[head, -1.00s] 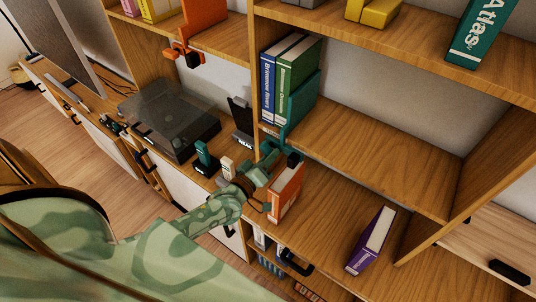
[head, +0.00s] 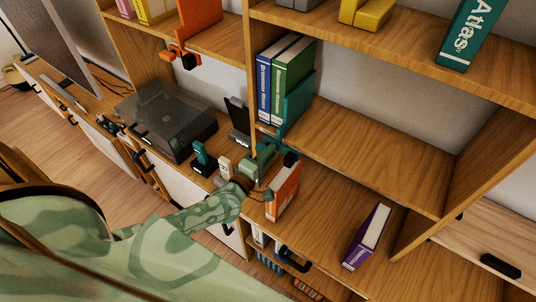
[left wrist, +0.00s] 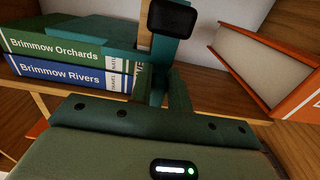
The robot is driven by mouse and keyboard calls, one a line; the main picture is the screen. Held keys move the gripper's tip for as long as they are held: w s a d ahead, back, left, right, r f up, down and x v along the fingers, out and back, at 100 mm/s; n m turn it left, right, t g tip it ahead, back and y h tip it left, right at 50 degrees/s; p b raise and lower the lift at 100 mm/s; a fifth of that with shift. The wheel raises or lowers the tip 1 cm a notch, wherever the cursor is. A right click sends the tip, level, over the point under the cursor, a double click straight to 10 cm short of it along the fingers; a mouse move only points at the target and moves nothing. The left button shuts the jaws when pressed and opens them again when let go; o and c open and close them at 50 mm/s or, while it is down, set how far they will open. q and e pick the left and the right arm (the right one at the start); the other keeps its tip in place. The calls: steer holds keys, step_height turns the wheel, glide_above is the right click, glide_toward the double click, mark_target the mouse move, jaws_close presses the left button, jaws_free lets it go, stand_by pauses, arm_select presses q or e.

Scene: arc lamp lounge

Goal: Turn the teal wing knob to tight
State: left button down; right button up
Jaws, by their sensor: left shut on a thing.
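A teal bookend clamp (head: 296,103) stands against the right side of the upright books on the middle shelf. My left gripper (head: 272,158) is at the shelf's front edge just below it, shut on the teal wing knob. The knob is mostly hidden by the fingers, so I cannot read its angle. In the left wrist view the fingers (left wrist: 168,90) point at teal parts of the clamp (left wrist: 172,50), with a black block (left wrist: 172,18) at their end. My right gripper is not in view.
Green and blue books (head: 283,75) stand left of the clamp. An orange book (head: 283,190) is close below my left gripper, and a purple book (head: 367,236) leans farther right. An orange clamp (head: 198,20) is on the upper left shelf. The middle shelf is clear to the right.

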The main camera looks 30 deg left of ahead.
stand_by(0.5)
arm_select(q)
steer(key=c, duration=1.3)
jaws_free()
steer(key=s, duration=0.5)
steer(key=s+a, duration=0.1)
steer(key=s, duration=0.5)
steer(key=s+b, duration=0.1)
steer(key=s, duration=0.4)
steer(key=shift+s+a, duration=0.15)
steer(key=shift+a, duration=0.05)
